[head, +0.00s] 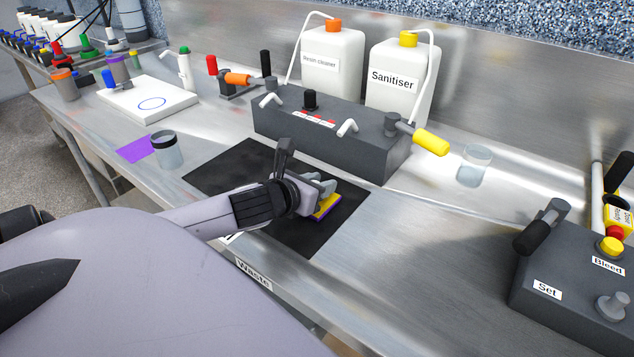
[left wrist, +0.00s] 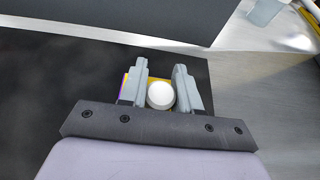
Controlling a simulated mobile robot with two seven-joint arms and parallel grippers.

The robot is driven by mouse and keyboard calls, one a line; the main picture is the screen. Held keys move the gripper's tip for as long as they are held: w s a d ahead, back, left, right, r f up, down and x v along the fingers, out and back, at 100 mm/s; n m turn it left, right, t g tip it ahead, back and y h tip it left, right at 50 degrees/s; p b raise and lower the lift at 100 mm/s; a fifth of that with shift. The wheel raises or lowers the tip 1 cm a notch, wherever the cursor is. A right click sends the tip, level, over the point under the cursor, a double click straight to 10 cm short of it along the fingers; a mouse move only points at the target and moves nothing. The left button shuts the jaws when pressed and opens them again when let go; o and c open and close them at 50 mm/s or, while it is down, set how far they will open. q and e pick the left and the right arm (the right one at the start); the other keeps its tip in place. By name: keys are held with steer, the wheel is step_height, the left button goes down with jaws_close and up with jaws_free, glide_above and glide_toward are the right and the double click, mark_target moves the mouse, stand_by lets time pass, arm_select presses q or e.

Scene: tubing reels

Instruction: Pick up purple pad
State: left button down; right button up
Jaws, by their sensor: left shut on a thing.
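The pad (head: 327,207) is yellow with a purple edge and sits at the fingertips of my left gripper (head: 324,191), over the black mat (head: 232,168). In the left wrist view, the pad (left wrist: 126,82) has a round white knob (left wrist: 160,95) between the two fingers of my left gripper (left wrist: 160,84). The left gripper is shut on this knob. The gripper hides part of the pad, and I cannot tell whether the pad touches the mat. A flat purple square (head: 134,149) lies on the bench at the left. My right gripper is not in view.
A grey control box (head: 330,135) stands behind the mat, with resin cleaner (head: 332,62) and sanitiser (head: 398,80) jugs behind it. A lidded jar (head: 167,151) stands by the purple square. A dark box (head: 575,300) is at the right. Bare bench lies right of the mat.

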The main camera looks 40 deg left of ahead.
arm_select(q)
step_height(320, 180, up, 20)
stand_by(0.6)
